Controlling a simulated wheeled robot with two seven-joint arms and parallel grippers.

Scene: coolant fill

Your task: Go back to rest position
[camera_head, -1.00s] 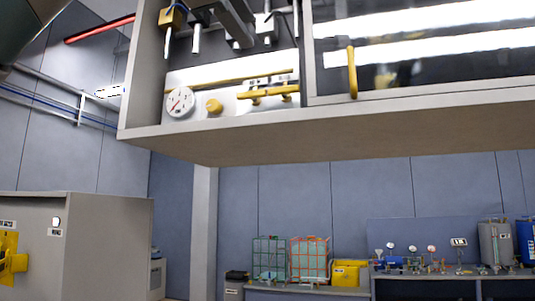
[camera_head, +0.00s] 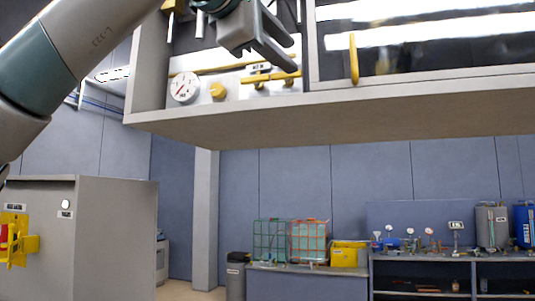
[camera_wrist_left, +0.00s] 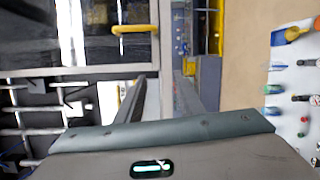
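My left gripper (camera_head: 264,58) hangs in front of the open left bay of the wall cabinet (camera_head: 310,118), near its top. Its two fingers are apart with nothing seen between them. In the left wrist view the left gripper (camera_wrist_left: 160,88) also shows spread, empty fingers. My left arm crosses the upper left of the head view. My right gripper is not in view.
The bay holds a round gauge (camera_head: 184,87), a yellow knob (camera_head: 217,91) and a yellow valve handle (camera_head: 270,80). A yellow door handle (camera_head: 353,58) is to the right. A grey box-like unit (camera_head: 115,235) stands lower left. A bench with containers is behind.

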